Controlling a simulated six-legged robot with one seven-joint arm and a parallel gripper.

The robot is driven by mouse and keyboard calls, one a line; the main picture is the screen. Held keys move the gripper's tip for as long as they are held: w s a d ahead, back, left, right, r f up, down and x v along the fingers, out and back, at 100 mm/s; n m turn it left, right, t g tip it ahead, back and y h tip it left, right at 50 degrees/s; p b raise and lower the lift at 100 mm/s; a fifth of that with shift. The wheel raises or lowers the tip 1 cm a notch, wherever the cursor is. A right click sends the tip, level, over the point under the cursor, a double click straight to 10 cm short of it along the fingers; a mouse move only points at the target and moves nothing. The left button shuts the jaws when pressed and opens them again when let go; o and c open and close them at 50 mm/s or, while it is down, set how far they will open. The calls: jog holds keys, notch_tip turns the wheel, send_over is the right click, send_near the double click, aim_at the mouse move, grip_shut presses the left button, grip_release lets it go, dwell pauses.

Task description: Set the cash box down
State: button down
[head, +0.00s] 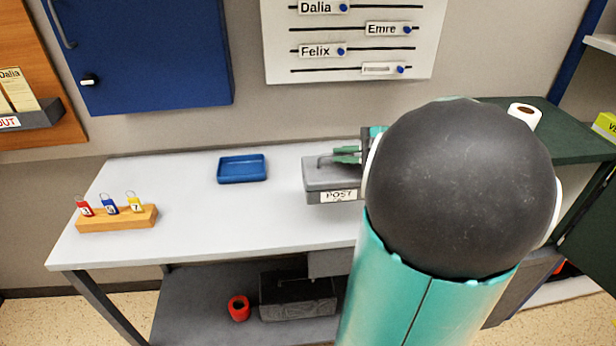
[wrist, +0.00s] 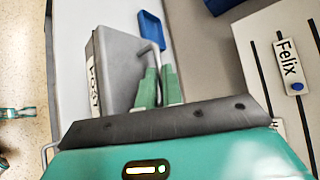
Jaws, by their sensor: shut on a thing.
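The cash box (head: 325,179) is grey with a lid, a top handle and a white label reading "POST". In the head view it is over the right part of the white table (head: 200,225), level or nearly so. I cannot tell whether its underside touches the tabletop. My gripper (head: 347,154) has green fingers closed on the box's handle. In the wrist view the gripper (wrist: 158,88) is shut at the handle, with the cash box (wrist: 120,68) left of the fingers. My arm hides the right end of the table.
A blue tray (head: 242,169) lies left of the box. A wooden block (head: 117,219) with several coloured key tags stands at the table's left. The tabletop between them is clear. A dark bin (head: 298,297) and red roll (head: 239,307) are on the lower shelf. A paper roll (head: 524,116) stands right.

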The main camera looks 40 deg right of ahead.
aim_at(329, 164)
jog(key=x, duration=0.4)
jog(key=shift+w+d+f, duration=0.1)
jog(key=shift+w, duration=0.05)
jog(key=w+f, duration=0.2)
jog(key=f, duration=0.1)
jog(key=w+f, duration=0.2)
jog(key=shift+a+f, duration=0.1)
jog(key=shift+a, duration=0.25)
jog(key=shift+w+f, duration=0.2)
jog(key=shift+f, duration=1.45)
jog(key=c, duration=1.6)
grip_release()
jog(key=shift+f, duration=0.2)
jog(key=shift+o, duration=0.2)
jog(key=shift+r, duration=0.1)
jog(key=shift+s+d+r, duration=0.1)
jog(key=shift+s+r, duration=0.05)
jog(key=shift+s, duration=0.1)
jog(key=v, duration=1.1)
jog(key=shift+s+r, duration=0.1)
jog(key=shift+s, duration=0.05)
